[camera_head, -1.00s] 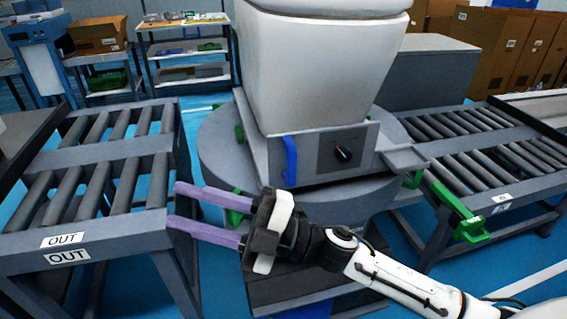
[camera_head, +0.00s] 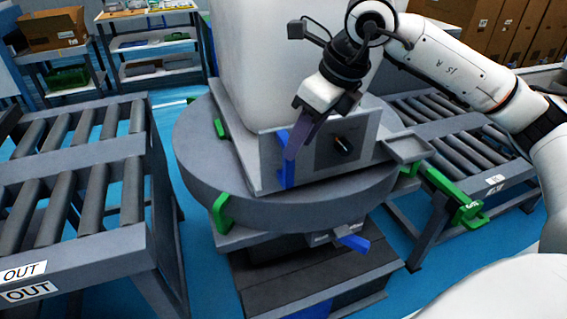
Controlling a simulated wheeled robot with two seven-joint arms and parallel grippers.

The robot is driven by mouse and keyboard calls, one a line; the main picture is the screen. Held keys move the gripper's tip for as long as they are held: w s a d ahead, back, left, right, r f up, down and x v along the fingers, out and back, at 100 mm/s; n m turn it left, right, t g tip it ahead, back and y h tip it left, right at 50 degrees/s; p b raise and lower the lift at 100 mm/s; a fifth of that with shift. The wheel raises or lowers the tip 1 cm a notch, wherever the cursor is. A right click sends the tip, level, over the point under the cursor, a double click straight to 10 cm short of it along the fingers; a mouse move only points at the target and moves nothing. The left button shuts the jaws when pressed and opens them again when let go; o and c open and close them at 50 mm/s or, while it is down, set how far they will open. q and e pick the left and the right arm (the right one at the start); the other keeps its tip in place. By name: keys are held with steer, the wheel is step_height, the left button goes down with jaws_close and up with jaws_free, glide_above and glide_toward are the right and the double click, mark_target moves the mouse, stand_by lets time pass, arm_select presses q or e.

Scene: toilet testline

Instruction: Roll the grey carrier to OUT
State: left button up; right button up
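The grey carrier (camera_head: 262,165) sits on the round grey turntable (camera_head: 270,213) and bears a large white toilet body (camera_head: 250,70). Its front has a blue handle (camera_head: 284,172) and a dark panel with a black knob (camera_head: 343,146). The OUT roller conveyor (camera_head: 75,152) stands at the left, with a gap between it and the turntable. My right gripper (camera_head: 297,148) points down at the carrier's front, its purple finger overlapping the top of the blue handle. I cannot tell whether it touches or grips the handle. My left gripper is out of view.
Another roller conveyor (camera_head: 480,150) with a green latch (camera_head: 463,208) stands at the right. A second blue lever (camera_head: 352,242) sticks out below the turntable. Shelves (camera_head: 150,45) and cardboard boxes (camera_head: 530,40) stand behind. Blue floor shows between the turntable and the OUT conveyor.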

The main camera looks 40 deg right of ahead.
mark_target(288, 165)
steer(key=x, duration=0.8)
steer(key=shift+s+f, duration=0.1)
steer(key=shift+s, duration=0.05)
jaws_close()
